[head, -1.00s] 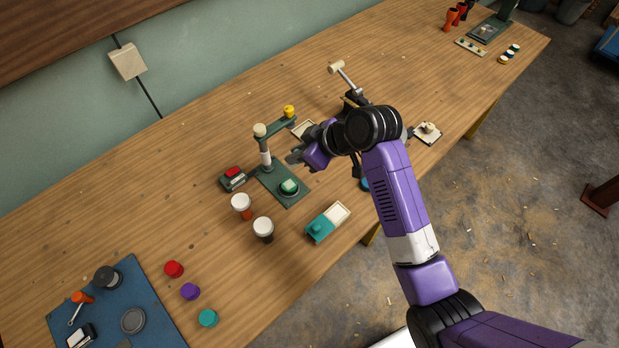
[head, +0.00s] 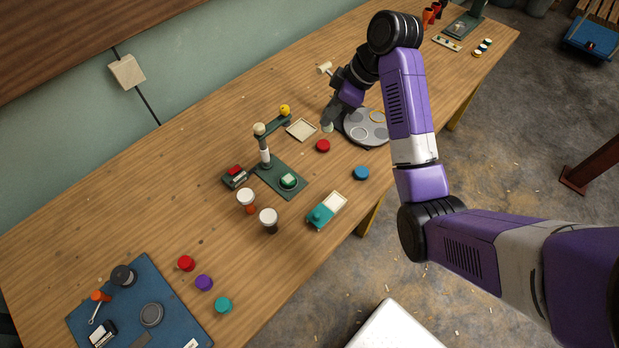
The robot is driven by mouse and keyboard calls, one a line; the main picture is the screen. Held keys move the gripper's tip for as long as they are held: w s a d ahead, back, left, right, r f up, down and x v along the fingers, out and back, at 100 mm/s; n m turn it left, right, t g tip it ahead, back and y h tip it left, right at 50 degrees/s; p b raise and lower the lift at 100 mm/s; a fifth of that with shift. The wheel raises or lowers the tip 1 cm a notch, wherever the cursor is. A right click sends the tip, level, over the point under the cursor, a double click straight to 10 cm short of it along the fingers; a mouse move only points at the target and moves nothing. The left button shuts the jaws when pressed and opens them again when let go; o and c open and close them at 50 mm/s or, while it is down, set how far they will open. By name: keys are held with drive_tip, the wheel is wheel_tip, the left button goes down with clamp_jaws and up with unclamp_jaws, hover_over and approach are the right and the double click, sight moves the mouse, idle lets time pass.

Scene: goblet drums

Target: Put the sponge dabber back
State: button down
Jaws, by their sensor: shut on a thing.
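My gripper (head: 327,123) is over the middle of the bench, left of the round grey plate. It is shut on a small pale piece (head: 327,127), which I take to be the sponge dabber; only its lower end shows below the jaws. I cannot tell if it touches the bench. A shallow cream square tray (head: 301,130) lies just left of my gripper and looks empty.
The round grey plate (head: 353,129) with circular spots is close on the right. A red disc (head: 323,146) lies in front of my gripper, a blue disc (head: 361,173) further forward. A green press stand (head: 280,179) with a yellow knob (head: 285,110) is left.

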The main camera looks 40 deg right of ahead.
drive_tip(key=shift+s+a+f, duration=0.1)
drive_tip(key=shift+s+a, duration=0.1)
drive_tip(key=shift+s, duration=0.05)
drive_tip(key=shift+a+f+b, duration=0.1)
drive_tip(key=shift+f+b, duration=0.25)
wheel_tip(320, 180, down, 19)
drive_tip(key=shift+f+b, duration=0.15)
drive_tip(key=shift+b, duration=0.45)
drive_tip(key=shift+f, duration=0.2)
drive_tip(key=c, duration=1.4)
unclamp_jaws()
drive_tip(key=shift+o, duration=0.2)
drive_tip(key=shift+r, duration=0.1)
drive_tip(key=b+v, duration=0.1)
drive_tip(key=v, duration=1.1)
drive_tip(key=shift+w+r, duration=0.25)
drive_tip(key=shift+w, duration=0.05)
